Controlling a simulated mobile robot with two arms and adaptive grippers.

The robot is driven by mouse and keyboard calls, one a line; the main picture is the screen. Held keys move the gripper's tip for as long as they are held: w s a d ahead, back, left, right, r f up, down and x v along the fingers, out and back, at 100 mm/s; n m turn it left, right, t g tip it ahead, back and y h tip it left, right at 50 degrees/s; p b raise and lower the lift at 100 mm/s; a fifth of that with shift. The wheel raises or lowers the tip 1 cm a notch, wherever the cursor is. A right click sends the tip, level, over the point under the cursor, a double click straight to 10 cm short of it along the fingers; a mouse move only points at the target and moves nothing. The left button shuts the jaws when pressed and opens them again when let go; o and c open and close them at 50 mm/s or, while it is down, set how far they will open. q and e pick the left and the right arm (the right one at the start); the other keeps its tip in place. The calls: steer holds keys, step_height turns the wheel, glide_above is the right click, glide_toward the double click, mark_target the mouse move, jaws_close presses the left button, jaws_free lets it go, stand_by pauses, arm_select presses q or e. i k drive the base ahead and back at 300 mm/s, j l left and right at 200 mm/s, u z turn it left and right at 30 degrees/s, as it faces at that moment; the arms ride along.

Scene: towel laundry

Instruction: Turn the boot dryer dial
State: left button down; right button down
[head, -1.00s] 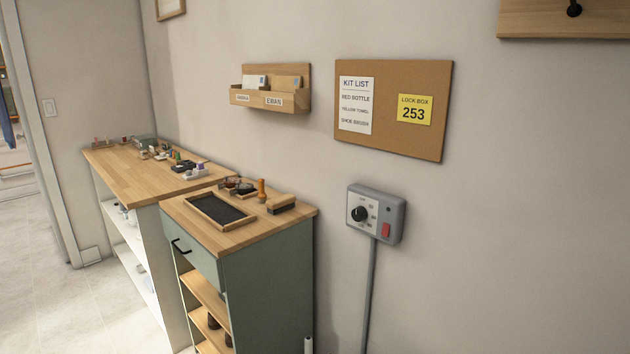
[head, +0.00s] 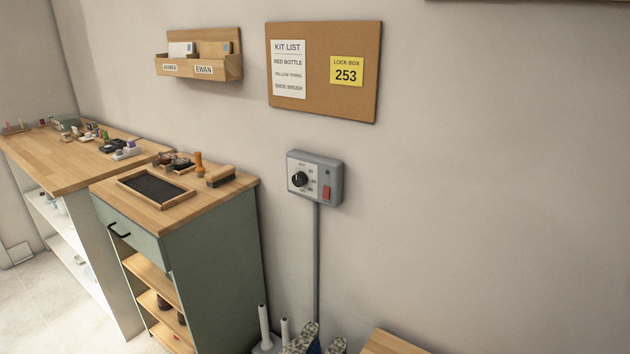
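The dryer control box (head: 315,178) is a grey box on the wall, right of the green cabinet and below the cork board. Its black round dial (head: 299,179) is on the left of its face, with small markings around it that are too small to read. A red switch (head: 326,193) is at its lower right. A grey conduit (head: 317,255) runs down from the box. At the bottom, white upright posts (head: 264,322) stand beside patterned footwear (head: 303,338), cut off by the picture edge. Neither of my grippers is in view.
A green cabinet (head: 215,265) with a wooden top and tray stands left of the box. A longer wooden-topped bench (head: 60,165) is farther left. A wooden surface (head: 390,343) shows at the bottom. The wall right of the box is bare.

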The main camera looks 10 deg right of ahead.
mark_target(299, 179)
steer(key=i+j+z, duration=0.15)
steer(key=i+j, duration=0.15)
steer(key=i+j+z, duration=0.1)
steer(key=i+j, duration=0.15)
steer(key=j, duration=0.15)
steer(key=i+j+z, duration=0.15)
steer(key=j, duration=0.25)
steer(key=i+j+z, duration=0.15)
steer(key=i+j, duration=0.15)
steer(key=j, duration=0.15)
